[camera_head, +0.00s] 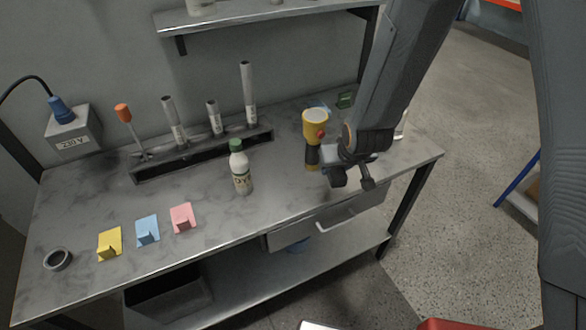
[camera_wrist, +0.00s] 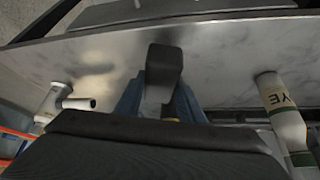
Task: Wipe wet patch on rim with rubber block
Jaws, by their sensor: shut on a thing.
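My gripper (camera_head: 352,180) is over the right part of the grey bench, low near its front edge. In the wrist view a dark, rounded block (camera_wrist: 164,64) stands out in front of the gripper, at the middle of the picture. Whether the block touches the bench top (camera_wrist: 225,55) is hard to tell. I cannot make out a clear wet patch or a tub rim; the bench top has mottled dark and light areas.
A yellow and black torch (camera_head: 314,126) stands just left of my gripper. A dye bottle (camera_head: 241,170) with a green cap stands further left. A grey pipe fitting (camera_wrist: 65,103) lies on the other side. Yellow, blue and pink pieces (camera_head: 182,217) line the front left.

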